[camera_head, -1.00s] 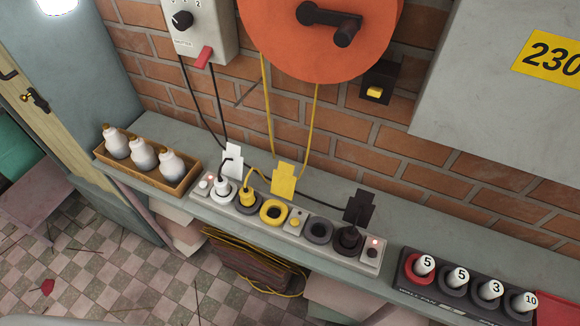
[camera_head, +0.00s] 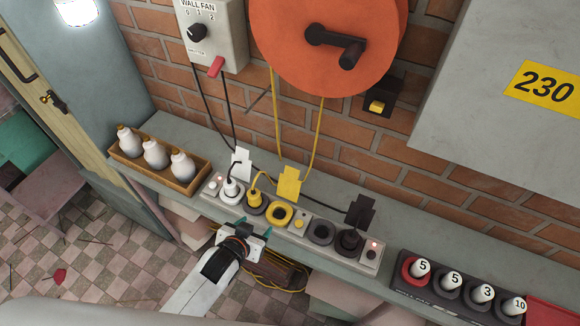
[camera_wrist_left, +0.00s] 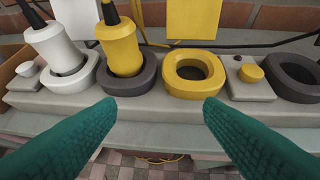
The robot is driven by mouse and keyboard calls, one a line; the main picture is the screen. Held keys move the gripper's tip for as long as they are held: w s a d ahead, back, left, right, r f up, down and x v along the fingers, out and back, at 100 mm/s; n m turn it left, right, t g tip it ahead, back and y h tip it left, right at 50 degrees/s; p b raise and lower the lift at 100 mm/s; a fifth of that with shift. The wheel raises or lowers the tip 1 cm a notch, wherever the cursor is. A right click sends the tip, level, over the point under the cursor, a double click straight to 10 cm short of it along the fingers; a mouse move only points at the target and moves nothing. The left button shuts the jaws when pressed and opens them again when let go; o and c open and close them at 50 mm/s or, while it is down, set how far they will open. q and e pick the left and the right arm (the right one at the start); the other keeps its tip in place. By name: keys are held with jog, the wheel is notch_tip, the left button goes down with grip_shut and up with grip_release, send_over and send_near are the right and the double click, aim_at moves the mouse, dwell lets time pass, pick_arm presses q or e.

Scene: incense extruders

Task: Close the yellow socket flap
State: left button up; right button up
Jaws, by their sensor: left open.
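The yellow flap (camera_head: 289,181) stands raised behind the power strip, directly behind the yellow ring socket (camera_head: 279,214). In the left wrist view the lower part of the yellow flap (camera_wrist_left: 192,20) shows above the empty yellow socket (camera_wrist_left: 172,78); its top is cut off. A yellow plug (camera_wrist_left: 122,45) stands in the dark socket just left of the yellow one. My left gripper (camera_head: 254,227) is open and empty at the strip's front side, below the yellow plug. In the left wrist view its teal fingers (camera_wrist_left: 160,103) are spread before the yellow socket and plug, touching neither.
A white plug (camera_head: 231,187) with a raised white flap (camera_head: 242,162) stands left. A black plug (camera_head: 349,240) with a raised black flap (camera_head: 360,211) stands right. Cords run behind the strip. A bottle tray (camera_head: 199,182) and a numbered rack (camera_head: 400,287) flank it.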

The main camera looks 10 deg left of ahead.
aim_at(292, 170)
pick_arm(q)
jog(key=w+d+r+t+h, duration=0.1)
jog(key=w+d+r+t, duration=0.1)
jog(key=r, duration=0.4)
jog(key=w+d+r+t+h, duration=0.1)
jog(key=d+r, duration=0.1)
jog(key=r, duration=0.5)
jog(key=shift+m, duration=0.3)
jog(key=x, duration=0.4)
jog(key=p+x, duration=0.1)
jog(key=x, duration=0.3)
jog(key=p+x, duration=0.1)
jog(key=x, duration=0.3)
jog(key=shift+s+d+f, duration=0.15)
jog(key=shift+d+f, duration=0.05)
jog(key=shift+f, duration=0.05)
